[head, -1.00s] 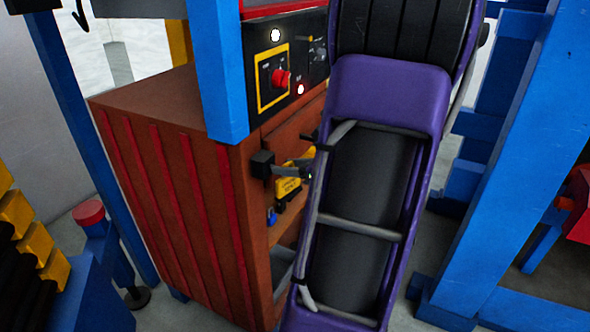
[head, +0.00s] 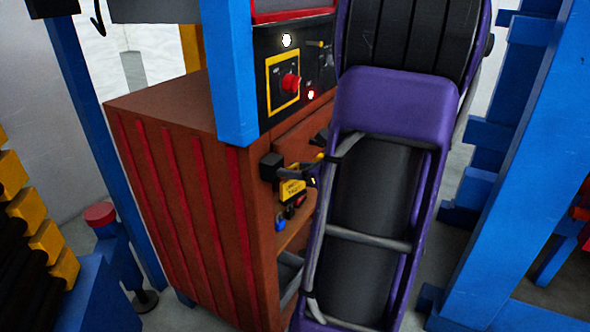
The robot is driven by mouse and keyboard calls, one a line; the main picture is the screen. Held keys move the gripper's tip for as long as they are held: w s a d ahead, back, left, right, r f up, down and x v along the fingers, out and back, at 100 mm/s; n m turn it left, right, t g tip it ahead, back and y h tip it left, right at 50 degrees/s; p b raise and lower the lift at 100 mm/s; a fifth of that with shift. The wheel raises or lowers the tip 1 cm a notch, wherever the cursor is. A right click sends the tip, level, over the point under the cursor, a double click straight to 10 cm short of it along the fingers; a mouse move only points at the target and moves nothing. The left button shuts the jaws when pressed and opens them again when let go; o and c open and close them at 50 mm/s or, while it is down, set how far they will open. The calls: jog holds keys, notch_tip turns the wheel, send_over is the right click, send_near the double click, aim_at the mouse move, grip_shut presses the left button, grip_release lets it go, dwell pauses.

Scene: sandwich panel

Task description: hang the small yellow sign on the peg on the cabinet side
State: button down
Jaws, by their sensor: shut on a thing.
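The small yellow sign (head: 291,190), with dark lettering, is beside the front face of the brown cabinet (head: 190,200), just right of the cabinet's corner. My gripper (head: 312,172) is at the sign's upper right and is shut on it, though my purple arm hides part of the jaws. A black block (head: 270,167) sticks out from the cabinet near that corner, just left of the sign's top. A thin dark rod runs from the block toward my gripper, and it looks like the peg. I cannot tell whether the sign's hole is around it.
Small blue (head: 280,225) and red (head: 299,200) items are just below the sign. A control panel with a red knob (head: 291,83) is above. Blue posts (head: 228,70) stand at the cabinet's corner and at right. A grey bin (head: 289,272) is low in the cabinet.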

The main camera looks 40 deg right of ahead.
jog(key=shift+w+a+f, duration=0.3)
jog(key=shift+w+a, duration=0.1)
jog(key=shift+a, duration=0.05)
jog(key=shift+c, duration=1.8)
grip_release()
jog(key=shift+f, duration=0.1)
jog(key=p+v, duration=0.1)
jog(key=v, duration=0.5)
jog(key=d+v, duration=0.1)
jog(key=v, duration=0.5)
jog(key=p+v, duration=0.1)
jog(key=v, duration=0.5)
jog(key=shift+s+d+r+p, duration=0.15)
jog(key=shift+s+r+p, duration=0.05)
jog(key=shift+r+p, duration=0.1)
